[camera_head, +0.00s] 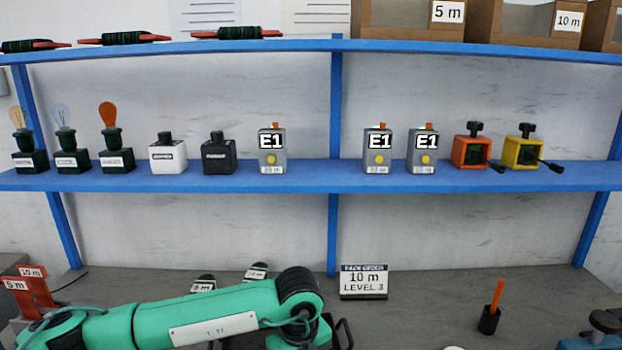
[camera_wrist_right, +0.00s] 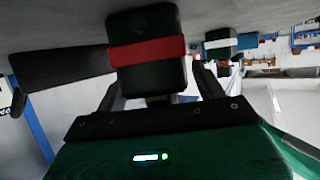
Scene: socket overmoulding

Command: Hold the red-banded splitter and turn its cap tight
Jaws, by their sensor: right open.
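The red-banded splitter (camera_wrist_right: 148,75) is a dark block with a red band around its middle, seen close up in the right wrist view. My right gripper (camera_wrist_right: 155,90) is open, with one finger on each side of the splitter's lower end; contact cannot be told. A dark bar (camera_wrist_right: 62,68) runs left from the splitter; I cannot tell whether it is part of it. I cannot make out the cap. In the head view my left arm comes in from the left; its gripper (camera_head: 342,332) is partly cut off at the bottom edge, and its opening is unclear.
A blue shelf (camera_head: 305,176) holds lamps, boxes and E1 units. On the grey bench stand a "10 m LEVEL 3" sign (camera_head: 363,282), a black cup with an orange stick (camera_head: 489,318) and a blue fixture (camera_head: 590,341). A white-banded block (camera_wrist_right: 219,43) is behind the splitter.

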